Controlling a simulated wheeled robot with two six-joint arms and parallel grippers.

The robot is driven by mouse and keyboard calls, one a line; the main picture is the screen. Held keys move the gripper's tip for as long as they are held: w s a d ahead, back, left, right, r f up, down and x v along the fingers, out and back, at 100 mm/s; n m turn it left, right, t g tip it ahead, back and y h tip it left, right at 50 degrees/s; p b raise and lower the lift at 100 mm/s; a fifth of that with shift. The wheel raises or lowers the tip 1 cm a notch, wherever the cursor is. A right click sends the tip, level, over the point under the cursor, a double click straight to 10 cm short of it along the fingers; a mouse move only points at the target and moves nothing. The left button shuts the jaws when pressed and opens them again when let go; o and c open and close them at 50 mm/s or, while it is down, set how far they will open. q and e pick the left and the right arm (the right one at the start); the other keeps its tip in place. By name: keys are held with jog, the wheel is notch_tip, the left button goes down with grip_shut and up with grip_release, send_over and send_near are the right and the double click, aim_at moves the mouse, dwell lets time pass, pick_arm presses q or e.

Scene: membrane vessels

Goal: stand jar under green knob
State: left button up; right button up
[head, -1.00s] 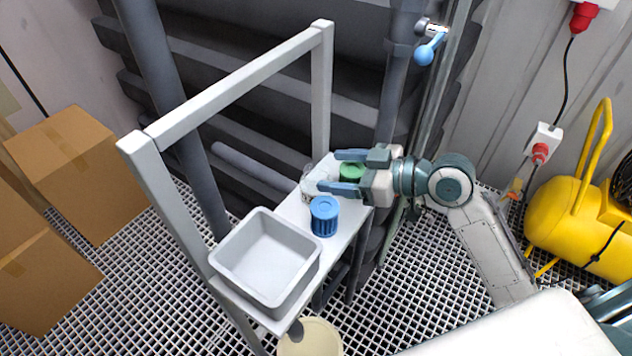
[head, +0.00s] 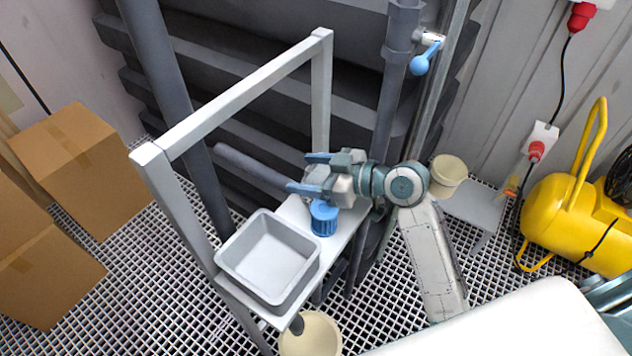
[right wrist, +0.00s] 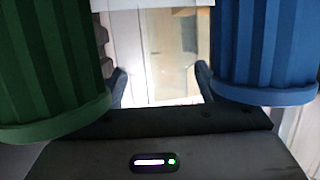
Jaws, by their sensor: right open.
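My right gripper (head: 297,171) is open above the back part of the white shelf (head: 345,226), its blue fingers pointing left. In the right wrist view its dark fingers (right wrist: 160,85) stand apart. A green ribbed knob (right wrist: 50,70) is at the left there and a blue ribbed knob (right wrist: 265,50) at the right. In the head view the blue knob (head: 323,219) shows just in front of the gripper, while the green one is hidden by the gripper. I cannot make out the clear jar; the gripper may cover it. My left gripper is not in view.
A grey tray (head: 227,256) fills the front of the shelf, under a white frame (head: 225,100). A cream bucket (head: 310,335) stands below the shelf's front end; another (head: 448,170) is at the right. A blue-handled valve (head: 422,62) is on the pipework behind.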

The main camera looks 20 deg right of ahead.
jog(key=shift+w+a+f, duration=0.1)
jog(key=shift+c, duration=0.2)
jog(key=c, duration=1.1)
